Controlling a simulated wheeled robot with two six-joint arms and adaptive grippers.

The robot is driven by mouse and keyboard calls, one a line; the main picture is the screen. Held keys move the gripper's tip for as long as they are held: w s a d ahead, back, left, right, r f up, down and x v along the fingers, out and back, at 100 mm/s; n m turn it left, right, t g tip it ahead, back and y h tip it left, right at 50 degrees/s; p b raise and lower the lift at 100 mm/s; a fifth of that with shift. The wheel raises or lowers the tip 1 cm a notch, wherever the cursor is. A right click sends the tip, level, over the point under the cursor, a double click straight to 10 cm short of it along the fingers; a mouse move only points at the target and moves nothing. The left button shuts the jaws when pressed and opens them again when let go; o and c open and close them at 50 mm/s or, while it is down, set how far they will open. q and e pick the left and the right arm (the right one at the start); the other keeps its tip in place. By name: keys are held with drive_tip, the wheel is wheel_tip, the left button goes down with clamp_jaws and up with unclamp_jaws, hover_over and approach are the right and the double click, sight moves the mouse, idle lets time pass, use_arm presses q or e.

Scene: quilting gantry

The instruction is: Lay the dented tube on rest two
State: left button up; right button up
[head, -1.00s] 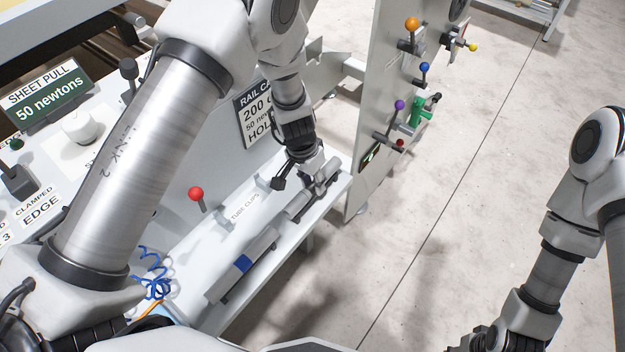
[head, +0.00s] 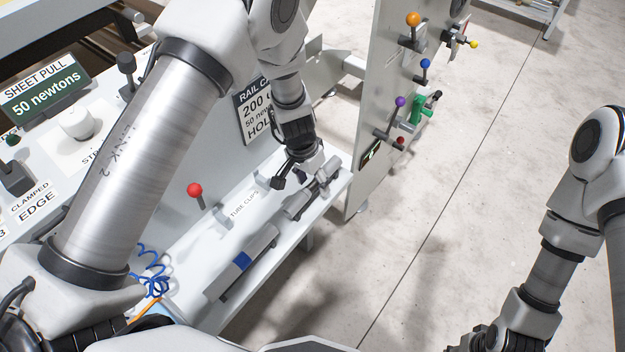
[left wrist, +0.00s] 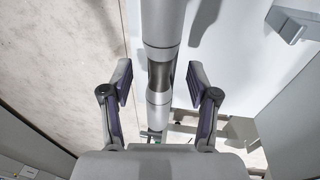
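A grey tube (head: 298,207) lies lengthwise along the right part of the white shelf (head: 205,250). In the left wrist view the tube (left wrist: 162,25) runs down the middle, with a narrower, dark-shaded stretch between two collars. I cannot tell if that stretch is a dent. My right gripper (head: 475,341) is mostly cut off at the bottom edge. No rest number is readable.
Small grey clips (head: 223,221) stand behind the tubes near the TUBE CLIPS label. A grey upright panel (head: 372,100) with coloured knobs stands beyond the right end. The floor right of the shelf is clear.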

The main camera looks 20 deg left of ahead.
use_arm(q)
drive_tip(key=shift+r, duration=0.1)
wheel_tip(320, 180, up, 12)
drive_tip(key=a, duration=0.2)
drive_tip(key=shift+s, duration=0.2)
drive_tip(key=shift+f, duration=0.2)
